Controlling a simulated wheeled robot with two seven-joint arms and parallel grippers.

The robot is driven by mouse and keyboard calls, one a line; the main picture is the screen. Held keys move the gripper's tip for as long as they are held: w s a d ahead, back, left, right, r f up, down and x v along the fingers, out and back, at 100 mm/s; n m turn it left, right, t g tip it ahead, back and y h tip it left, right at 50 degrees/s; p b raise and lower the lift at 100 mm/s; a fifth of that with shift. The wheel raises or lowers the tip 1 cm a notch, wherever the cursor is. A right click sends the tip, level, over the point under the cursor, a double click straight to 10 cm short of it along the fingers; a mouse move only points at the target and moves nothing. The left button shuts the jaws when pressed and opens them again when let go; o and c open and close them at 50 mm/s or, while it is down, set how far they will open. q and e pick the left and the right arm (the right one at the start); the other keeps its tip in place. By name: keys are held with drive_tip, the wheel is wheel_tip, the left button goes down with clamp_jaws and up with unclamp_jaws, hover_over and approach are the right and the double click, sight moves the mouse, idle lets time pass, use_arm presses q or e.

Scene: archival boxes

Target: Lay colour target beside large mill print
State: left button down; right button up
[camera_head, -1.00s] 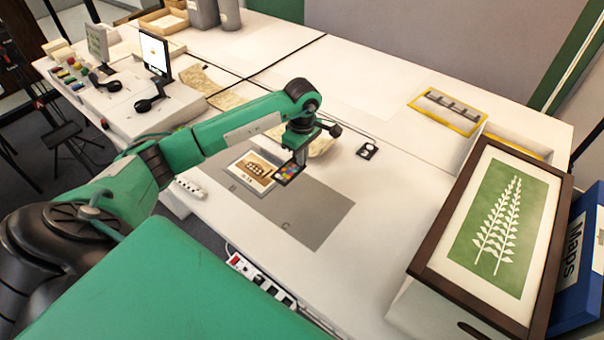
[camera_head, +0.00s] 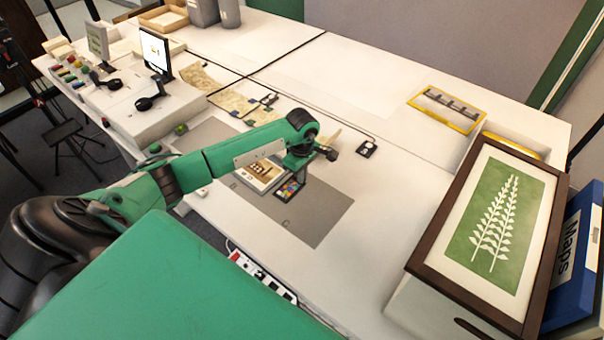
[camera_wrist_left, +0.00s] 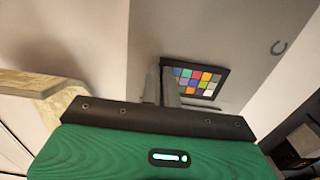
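The colour target (camera_head: 289,190) is a small dark-edged card with bright patches, low over the grey mat (camera_head: 322,215) and just right of the mill print (camera_head: 258,175). I cannot tell if it touches the mat. The print is a pale sheet with a brown picture, partly hidden by my arm. My left gripper (camera_head: 299,172) is above the target. In the left wrist view its fingers (camera_wrist_left: 161,86) are close together at the near left edge of the colour target (camera_wrist_left: 198,82). My right gripper is out of view.
A framed green leaf print (camera_head: 495,220) on a box and a blue Maps box (camera_head: 572,255) stand at right. A yellow-edged tray (camera_head: 447,108) lies at the back. Curled old maps (camera_head: 232,102) lie behind my arm. The mat's right part is clear.

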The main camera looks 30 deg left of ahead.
use_arm(q)
drive_tip(key=c, duration=1.7)
unclamp_jaws()
drive_tip(key=shift+f, duration=0.1)
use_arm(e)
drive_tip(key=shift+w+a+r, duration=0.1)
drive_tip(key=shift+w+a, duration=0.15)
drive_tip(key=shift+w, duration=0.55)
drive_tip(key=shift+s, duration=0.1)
